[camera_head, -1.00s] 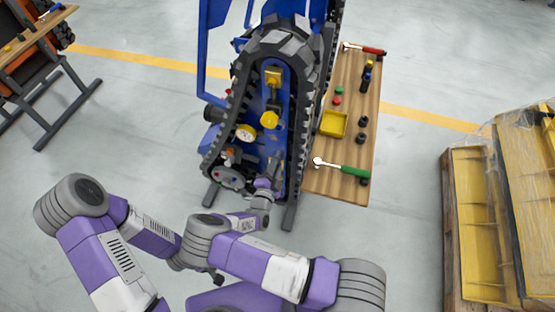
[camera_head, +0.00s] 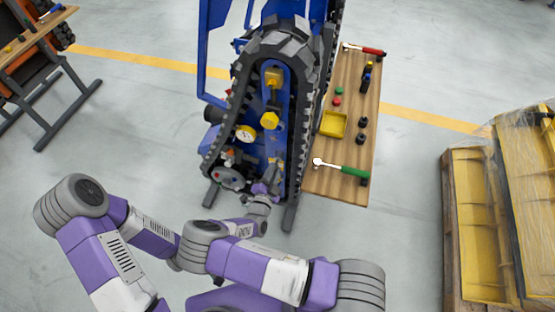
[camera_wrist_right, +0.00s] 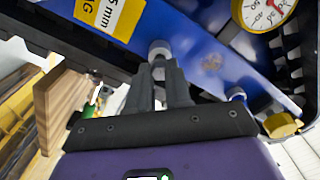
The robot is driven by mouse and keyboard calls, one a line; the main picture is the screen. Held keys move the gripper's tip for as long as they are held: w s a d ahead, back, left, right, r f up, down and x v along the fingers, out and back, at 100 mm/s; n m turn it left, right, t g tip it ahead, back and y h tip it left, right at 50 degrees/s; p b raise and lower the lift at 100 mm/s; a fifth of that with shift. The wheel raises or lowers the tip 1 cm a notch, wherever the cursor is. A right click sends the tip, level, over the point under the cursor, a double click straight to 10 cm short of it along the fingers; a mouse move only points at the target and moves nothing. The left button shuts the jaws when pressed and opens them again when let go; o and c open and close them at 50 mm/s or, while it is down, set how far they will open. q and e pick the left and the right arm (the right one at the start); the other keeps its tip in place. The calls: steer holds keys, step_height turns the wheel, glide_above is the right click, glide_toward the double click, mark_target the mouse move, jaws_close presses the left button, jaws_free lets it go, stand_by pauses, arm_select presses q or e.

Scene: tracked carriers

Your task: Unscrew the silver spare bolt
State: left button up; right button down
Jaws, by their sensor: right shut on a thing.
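The silver spare bolt (camera_wrist_right: 160,48) shows in the right wrist view as a pale round head on the blue side plate of the tracked carrier. My right gripper (camera_wrist_right: 168,76) has its two grey fingers close together on it. The fingertips cover the bolt's lower part, so I cannot tell how far it is screwed in. In the head view my right gripper (camera_head: 270,184) is at the lower end of the blue carrier (camera_head: 277,146), inside the black track. The bolt is too small to tell there. My left arm is at the left, its gripper not visible.
A wooden side table (camera_head: 345,187) right of the carrier holds a green-handled ratchet (camera_head: 341,168), a red-handled one (camera_head: 364,49), a yellow tray (camera_head: 333,123) and several small parts. A yellow knob (camera_wrist_right: 282,125) and gauge (camera_wrist_right: 264,10) are near my gripper. A pallet (camera_head: 452,230) stands right.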

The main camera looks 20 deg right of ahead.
steer(key=shift+v, duration=1.15)
steer(key=shift+p+v, duration=0.35)
steer(key=shift+v, duration=1.4)
steer(key=c, duration=1.6)
jaws_free()
jaws_close()
